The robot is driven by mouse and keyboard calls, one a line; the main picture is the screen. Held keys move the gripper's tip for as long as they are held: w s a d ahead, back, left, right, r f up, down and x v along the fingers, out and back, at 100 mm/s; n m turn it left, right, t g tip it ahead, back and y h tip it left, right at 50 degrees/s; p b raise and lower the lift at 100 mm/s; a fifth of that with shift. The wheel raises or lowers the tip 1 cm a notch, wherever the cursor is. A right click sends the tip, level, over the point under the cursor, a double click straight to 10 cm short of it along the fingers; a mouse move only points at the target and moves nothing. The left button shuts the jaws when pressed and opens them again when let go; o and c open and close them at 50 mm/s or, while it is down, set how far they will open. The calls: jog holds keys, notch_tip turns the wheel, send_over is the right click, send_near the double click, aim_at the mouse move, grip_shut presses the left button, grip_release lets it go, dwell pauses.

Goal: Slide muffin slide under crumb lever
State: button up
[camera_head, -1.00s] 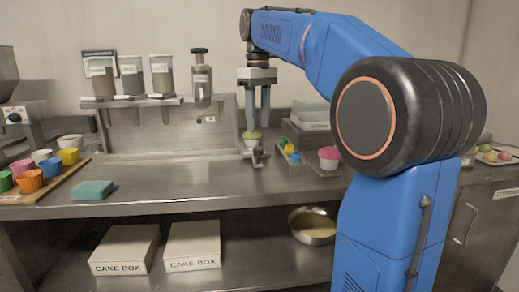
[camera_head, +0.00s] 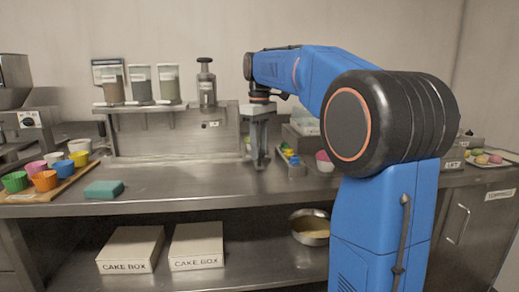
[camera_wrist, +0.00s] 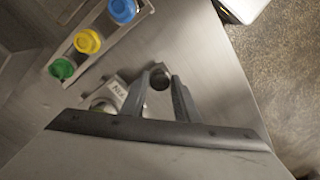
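The muffin slide (camera_wrist: 118,92) is a small metal piece with a label, on the counter below my gripper; a round grey knob (camera_wrist: 159,77) stands at its end. My gripper (camera_head: 260,164) points down just above the counter and hides most of the slide in the head view. In the wrist view its fingers (camera_wrist: 161,82) are apart, one on each side of the knob; contact is unclear.
Labelled jars (camera_head: 141,86) stand on the shelf. Coloured cups (camera_head: 44,181) on a board and a teal sponge (camera_head: 104,190) lie left. A rack with blue, yellow and green pieces (camera_wrist: 88,42) stands beside the slide. The counter front (camera_head: 180,181) is clear.

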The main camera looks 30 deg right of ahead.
grip_shut()
jog(key=shift+a, duration=0.15)
jog(key=w+a, duration=0.3)
jog(key=a, duration=0.5)
jog(key=w+a, duration=0.3)
jog(key=a, duration=0.6)
jog(key=w+a, duration=0.3)
jog(key=a, duration=0.5)
jog(key=shift+w+a, duration=0.2)
jog(key=shift+a, duration=0.1)
jog(key=o, duration=0.5)
grip_release()
jog(key=shift+o, duration=0.2)
